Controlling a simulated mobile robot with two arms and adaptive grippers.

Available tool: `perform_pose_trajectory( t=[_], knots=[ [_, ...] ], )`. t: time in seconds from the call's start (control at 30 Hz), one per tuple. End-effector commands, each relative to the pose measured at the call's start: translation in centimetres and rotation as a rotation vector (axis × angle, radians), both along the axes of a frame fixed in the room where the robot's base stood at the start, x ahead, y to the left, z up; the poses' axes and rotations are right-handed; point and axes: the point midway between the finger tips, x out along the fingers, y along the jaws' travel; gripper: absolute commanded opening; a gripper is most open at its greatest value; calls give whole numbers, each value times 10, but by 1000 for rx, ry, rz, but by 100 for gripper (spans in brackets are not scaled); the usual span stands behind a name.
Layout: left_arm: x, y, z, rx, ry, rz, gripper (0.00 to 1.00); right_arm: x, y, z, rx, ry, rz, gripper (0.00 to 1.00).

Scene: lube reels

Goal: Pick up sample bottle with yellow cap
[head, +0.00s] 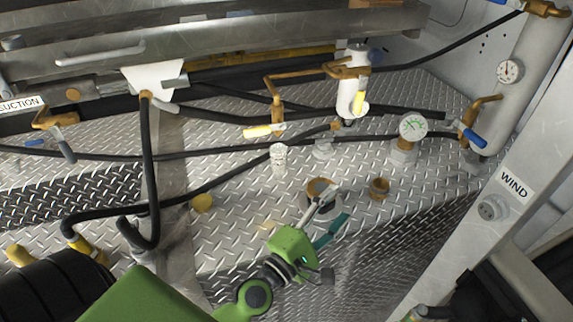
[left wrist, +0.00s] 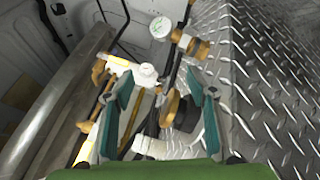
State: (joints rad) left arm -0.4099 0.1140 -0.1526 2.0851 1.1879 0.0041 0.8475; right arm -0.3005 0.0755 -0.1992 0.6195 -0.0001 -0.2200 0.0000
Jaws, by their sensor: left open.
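A small white bottle (head: 279,160) with a pale top stands upright on the diamond-plate deck; no yellow cap can be made out on it. My left gripper (head: 335,207) is open, to the lower right of the bottle, over a brass-topped fitting (head: 321,186). In the left wrist view the teal-padded fingers (left wrist: 162,85) are apart, and a white ribbed piece (left wrist: 168,149) shows low between them; I cannot tell whether it is the bottle. My right gripper is not in view.
Black hoses (head: 225,150) cross the deck behind and left of the bottle. A short brass fitting (head: 379,188) is right of my gripper. The deck drops at its front edge.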

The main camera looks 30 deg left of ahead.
Motion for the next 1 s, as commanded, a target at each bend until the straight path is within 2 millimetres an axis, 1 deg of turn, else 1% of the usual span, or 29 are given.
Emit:
perform_pose_trajectory(
  t=[0.03, 0.07, 0.1, 0.17, 0.2, 0.3, 0.4, 0.47, 0.53, 0.8, 0.9, 1.0],
  knots=[
    [5, 24, 14, -182, -25, 77, 52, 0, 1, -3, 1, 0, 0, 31],
    [7, 40, 19, -297, -36, 125, 52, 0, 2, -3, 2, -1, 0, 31],
    [8, 61, 23, -445, -48, 188, 52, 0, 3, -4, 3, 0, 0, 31],
    [7, 90, 22, -648, -62, 275, 52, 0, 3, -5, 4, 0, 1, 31],
    [6, 107, 18, -764, -69, 328, 52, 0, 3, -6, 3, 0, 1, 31],
    [1, 137, 4, -989, -78, 434, 52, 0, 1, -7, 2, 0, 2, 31],
    [-4, 152, -8, -1115, -81, 501, 52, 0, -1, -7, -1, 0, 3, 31],
    [-4, 157, -11, -1153, -83, 520, 52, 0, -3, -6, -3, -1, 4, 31],
    [2, 162, -11, -1168, -83, 528, 52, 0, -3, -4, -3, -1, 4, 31],
    [48, 187, -10, -1164, -85, 529, 52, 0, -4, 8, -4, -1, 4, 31],
    [61, 193, -11, -1164, -83, 528, 52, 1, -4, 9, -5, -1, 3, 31],
    [68, 196, -12, -1164, -82, 528, 52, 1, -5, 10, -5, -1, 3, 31]
  ],
)
